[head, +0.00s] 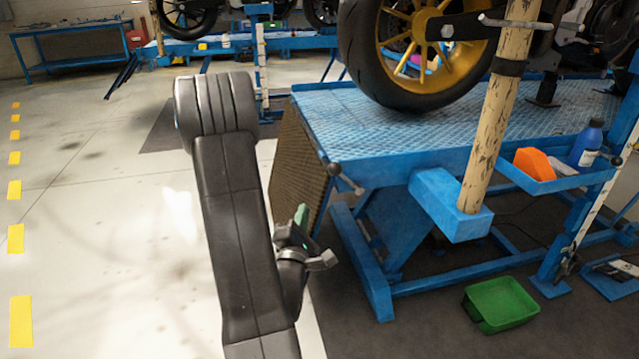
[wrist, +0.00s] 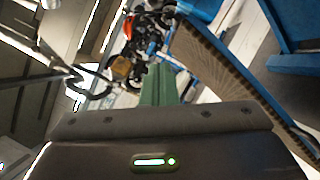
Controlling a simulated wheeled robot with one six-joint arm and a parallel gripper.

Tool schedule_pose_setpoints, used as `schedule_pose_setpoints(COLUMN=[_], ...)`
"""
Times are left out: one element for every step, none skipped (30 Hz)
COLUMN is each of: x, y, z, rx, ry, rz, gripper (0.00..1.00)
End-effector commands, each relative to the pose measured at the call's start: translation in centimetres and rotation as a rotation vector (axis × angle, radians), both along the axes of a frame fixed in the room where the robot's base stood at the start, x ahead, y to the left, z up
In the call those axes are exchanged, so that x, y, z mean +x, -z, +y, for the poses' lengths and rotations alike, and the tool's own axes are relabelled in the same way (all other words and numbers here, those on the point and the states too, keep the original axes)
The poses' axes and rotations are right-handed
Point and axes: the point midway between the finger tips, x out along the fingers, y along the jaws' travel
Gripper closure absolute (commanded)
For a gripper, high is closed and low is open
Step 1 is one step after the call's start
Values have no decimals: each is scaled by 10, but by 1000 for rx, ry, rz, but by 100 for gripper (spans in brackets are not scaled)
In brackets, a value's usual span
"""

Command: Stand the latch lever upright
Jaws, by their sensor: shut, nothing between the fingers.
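A latch lever (head: 347,180), a short metal bar with a dark ball knob at its upper end, sits at the near left corner of the blue lift table (head: 420,150). It leans, with the knob up and to the left, and is not upright. My gripper (head: 303,213) is left of and below the lever in the head view, apart from it. Its green fingers (wrist: 158,84) show together and empty in the wrist view. I cannot make out the lever in the wrist view.
A motorcycle wheel (head: 415,50) stands on the table. A worn cream post (head: 495,115) rises from its side bracket. A side tray (head: 565,182) holds an orange item and a blue bottle (head: 587,145). A green bin (head: 502,304) is on the floor. Floor to the left is clear.

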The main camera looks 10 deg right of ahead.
Motion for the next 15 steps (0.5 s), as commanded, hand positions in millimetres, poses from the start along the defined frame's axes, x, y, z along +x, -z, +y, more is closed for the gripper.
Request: schedule_pose_setpoints(x=[7,12,20,26,32,40,46,53,61,67,73,80,81,78,76], y=[-4,-6,-7,-8,-10,-12,-13,-14,-17,-17,-18,-20,-23,-25,-28], z=[-4,-5,-8,-10,-12,-15,-18,-20,-23,-25,-27,-29,-33,-38,-42], rx=[0,-1,2,2,2,1,2,1,1,1,2,1,0,1,1], ry=[3,1,2,3,1,2,2,1,0,1,0,0,0,2,1], rz=[-5,-6,-6,-6,-5,-5,-6,-6,-6,-6,-5,-4,-4,-3,-2], gripper=[100,100,100,100,100,100,100,100,100,100,100,100,100,100,100])
